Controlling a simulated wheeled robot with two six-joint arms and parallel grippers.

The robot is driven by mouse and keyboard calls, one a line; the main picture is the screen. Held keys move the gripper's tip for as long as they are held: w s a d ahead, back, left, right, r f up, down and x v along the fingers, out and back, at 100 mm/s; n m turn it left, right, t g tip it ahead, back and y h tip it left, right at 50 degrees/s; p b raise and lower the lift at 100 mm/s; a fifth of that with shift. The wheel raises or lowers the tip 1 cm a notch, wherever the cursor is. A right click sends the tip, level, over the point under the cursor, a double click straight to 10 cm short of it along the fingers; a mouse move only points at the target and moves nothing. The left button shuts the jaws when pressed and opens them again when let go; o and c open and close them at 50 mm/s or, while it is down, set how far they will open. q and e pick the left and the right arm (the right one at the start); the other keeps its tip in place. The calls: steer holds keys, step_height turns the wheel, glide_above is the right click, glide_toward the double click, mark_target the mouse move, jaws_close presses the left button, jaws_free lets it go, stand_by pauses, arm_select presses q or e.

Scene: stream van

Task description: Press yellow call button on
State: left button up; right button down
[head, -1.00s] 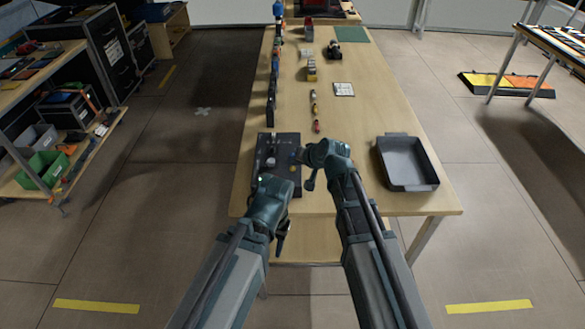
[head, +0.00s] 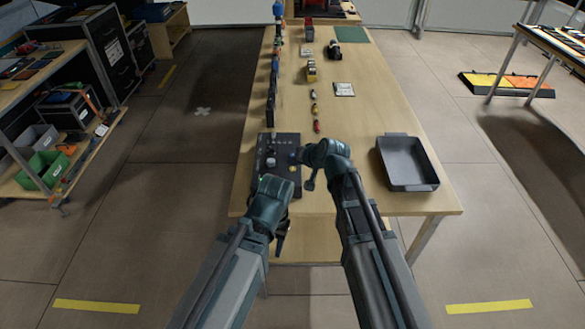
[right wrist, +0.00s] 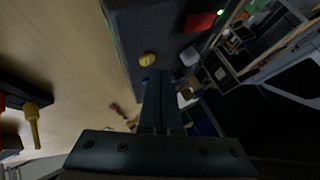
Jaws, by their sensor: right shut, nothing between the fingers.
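A dark control box (head: 262,157) lies on the near left part of the table, with several knobs and buttons on top. In the right wrist view, a yellow button (right wrist: 148,59) shows on the box's dark face (right wrist: 150,25). My right gripper (head: 296,157) is shut and empty at the right side of the box. In the right wrist view its closed fingers (right wrist: 158,82) point at the face, just below the yellow button in the picture; contact cannot be told. My left gripper (head: 262,192) is over the near edge of the box; its fingers are hidden.
A grey tray (head: 407,163) stands to the right of my right arm. A white card (head: 343,89) lies farther back. Bare tabletop lies between the row and the tray.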

steer(key=shift+f+b, duration=0.45)
steer(key=shift+b, duration=0.05)
steer(key=shift+f, duration=0.15)
stand_by(0.4)
steer(key=shift+r+p, duration=0.5)
steer(key=shift+r, duration=0.15)
step_height(320, 180, up, 6)
steer(key=p, duration=0.6)
stand_by(0.3)
